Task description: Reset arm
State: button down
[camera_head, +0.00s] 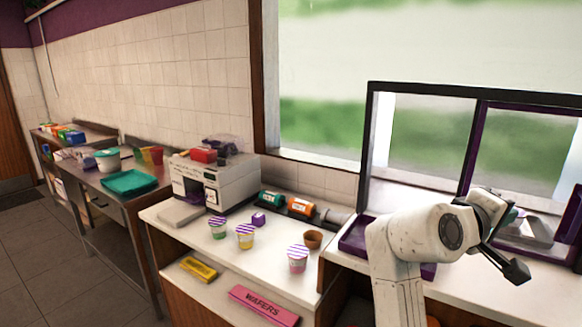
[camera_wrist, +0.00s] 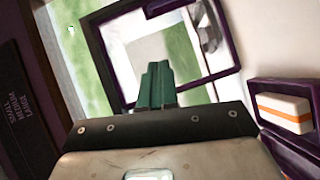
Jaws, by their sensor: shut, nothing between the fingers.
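My white arm rises at the right of the head view and bends over the counter by the window. My gripper (camera_wrist: 156,85) shows in the wrist view as two green fingers pressed together, shut with nothing between them. In the head view only a bit of green shows behind the wrist, so the fingertips are mostly hidden there. The gripper is raised and apart from the counter, turned toward the purple-framed window (camera_wrist: 236,40).
A purple tray (camera_head: 352,236) lies beside my arm. A white machine (camera_head: 215,182) stands farther left. An orange-striped box (camera_wrist: 284,112) sits in a purple holder.

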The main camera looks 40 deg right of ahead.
jog(key=w+a+f+n+t+y, duration=0.25)
jog(key=a+f, duration=0.25)
jog(key=f, duration=0.7)
jog(key=w+a+f+n+t+y, duration=0.15)
jog(key=a+f+t+y, duration=0.35)
jog(key=f, duration=0.8)
jog(key=s+a+f+g+y, duration=0.1)
jog(key=s+a+f+y, duration=0.3)
jog(key=s+a+f, duration=0.2)
jog(key=s+a+f+g+y, duration=0.2)
jog(key=s+a+f+y, duration=0.2)
jog(key=a+f, duration=0.7)
jog(key=s+a, duration=0.2)
jog(key=shift+a+m, duration=0.35)
jog(key=shift+m, duration=0.05)
jog(key=shift+f, duration=0.1)
